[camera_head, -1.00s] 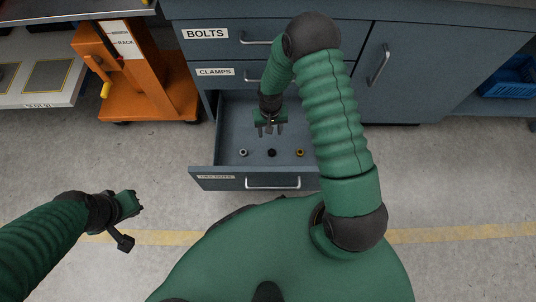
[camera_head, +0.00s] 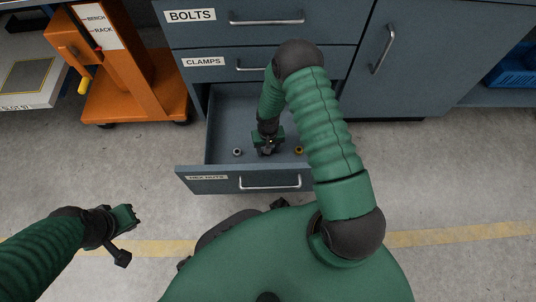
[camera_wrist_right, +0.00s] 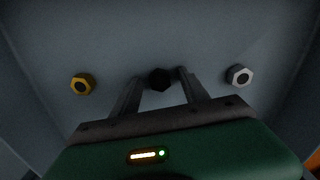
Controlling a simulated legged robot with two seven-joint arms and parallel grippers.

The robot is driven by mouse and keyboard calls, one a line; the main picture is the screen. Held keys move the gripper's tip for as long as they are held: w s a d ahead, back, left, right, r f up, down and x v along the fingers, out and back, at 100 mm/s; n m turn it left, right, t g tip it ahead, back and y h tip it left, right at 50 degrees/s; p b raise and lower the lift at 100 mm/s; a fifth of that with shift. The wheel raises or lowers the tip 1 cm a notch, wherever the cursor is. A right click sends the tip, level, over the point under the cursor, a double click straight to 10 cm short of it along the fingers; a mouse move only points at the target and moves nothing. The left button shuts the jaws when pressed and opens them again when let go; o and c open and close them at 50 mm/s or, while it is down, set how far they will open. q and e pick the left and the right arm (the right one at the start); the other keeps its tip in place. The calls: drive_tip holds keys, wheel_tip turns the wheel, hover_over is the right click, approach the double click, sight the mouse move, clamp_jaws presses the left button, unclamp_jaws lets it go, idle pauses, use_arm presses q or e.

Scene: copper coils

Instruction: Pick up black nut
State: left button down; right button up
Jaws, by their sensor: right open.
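The black nut (camera_wrist_right: 160,79) lies on the drawer floor, seen in the right wrist view between the two fingertips of my right gripper (camera_wrist_right: 159,75). The fingers are open, one on each side of it; I cannot tell whether they touch it. In the head view my right gripper (camera_head: 268,150) is low inside the open drawer and hides the black nut. My left gripper (camera_head: 128,218) is off to the left above the floor, away from the drawer; its fingers are too small to read.
A silver nut (camera_head: 237,153) and a brass nut (camera_head: 298,150) lie on either side of my right gripper. The open hex nuts drawer (camera_head: 195,182) has walls around them. An orange stand (camera_head: 125,85) is at the left.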

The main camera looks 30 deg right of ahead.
drive_tip(key=shift+r, duration=0.1)
drive_tip(key=shift+c, duration=0.4)
clamp_jaws()
